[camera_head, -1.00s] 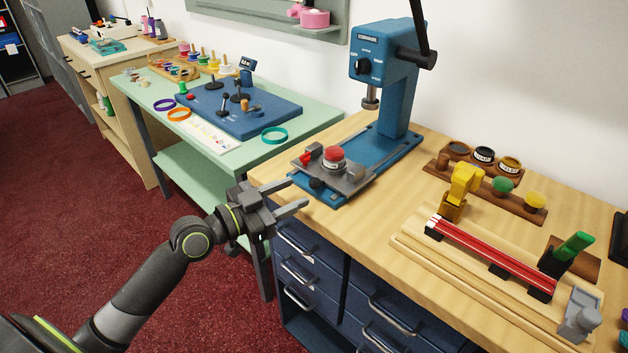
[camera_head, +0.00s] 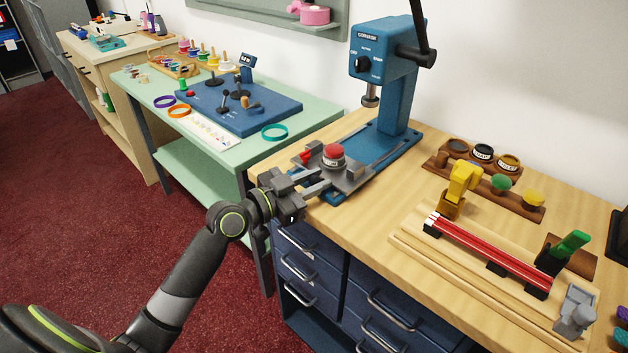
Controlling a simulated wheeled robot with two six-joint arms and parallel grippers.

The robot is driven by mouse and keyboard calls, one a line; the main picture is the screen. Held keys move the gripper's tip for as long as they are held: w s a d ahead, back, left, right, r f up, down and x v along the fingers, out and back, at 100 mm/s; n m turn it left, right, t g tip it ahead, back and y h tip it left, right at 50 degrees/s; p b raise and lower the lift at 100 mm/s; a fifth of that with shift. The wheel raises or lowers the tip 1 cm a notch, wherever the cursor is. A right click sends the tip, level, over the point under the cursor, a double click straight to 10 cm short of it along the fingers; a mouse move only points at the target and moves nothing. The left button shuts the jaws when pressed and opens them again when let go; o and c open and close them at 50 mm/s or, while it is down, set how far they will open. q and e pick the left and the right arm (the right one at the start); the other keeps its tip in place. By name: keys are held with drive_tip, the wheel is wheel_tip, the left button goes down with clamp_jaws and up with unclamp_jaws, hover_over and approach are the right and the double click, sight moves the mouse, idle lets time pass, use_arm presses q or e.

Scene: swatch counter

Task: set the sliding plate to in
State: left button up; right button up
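The sliding plate (camera_head: 350,179) is a grey plate lying on the blue base of the press, near its front end and out in front of the press head. It carries a red-topped round piece (camera_head: 333,153) and a small red part at its left. My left gripper (camera_head: 322,180) is at the plate's front left edge, its two fingers apart and pointing at the plate. The dark knob on that edge is hidden by the fingers, so I cannot tell whether they touch it. My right gripper is not in view.
The blue press (camera_head: 388,80) stands at the back of the wooden counter with its dark lever up. To the right are a rack of ink pots (camera_head: 483,152) and a wooden fixture with a red bar (camera_head: 490,250). A green table (camera_head: 225,152) stands at left.

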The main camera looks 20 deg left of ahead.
sight(325, 178)
use_arm(q)
clamp_jaws()
drive_tip(key=shift+a+b+x, duration=0.15)
drive_tip(key=shift+b+x, duration=0.3)
drive_tip(key=shift+x, duration=0.4)
drive_tip(key=shift+a+b+x, duration=0.15)
drive_tip(key=shift+b+x, duration=0.3)
drive_tip(key=shift+x, duration=0.35)
drive_tip(key=shift+w+d, duration=0.15)
drive_tip(key=shift+w, duration=0.5)
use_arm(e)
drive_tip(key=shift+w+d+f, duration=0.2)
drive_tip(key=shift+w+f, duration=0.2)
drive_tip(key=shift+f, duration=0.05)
use_arm(q)
drive_tip(key=shift+s, duration=0.1)
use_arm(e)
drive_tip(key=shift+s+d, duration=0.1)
use_arm(q)
drive_tip(key=shift+o, duration=2.4)
unclamp_jaws()
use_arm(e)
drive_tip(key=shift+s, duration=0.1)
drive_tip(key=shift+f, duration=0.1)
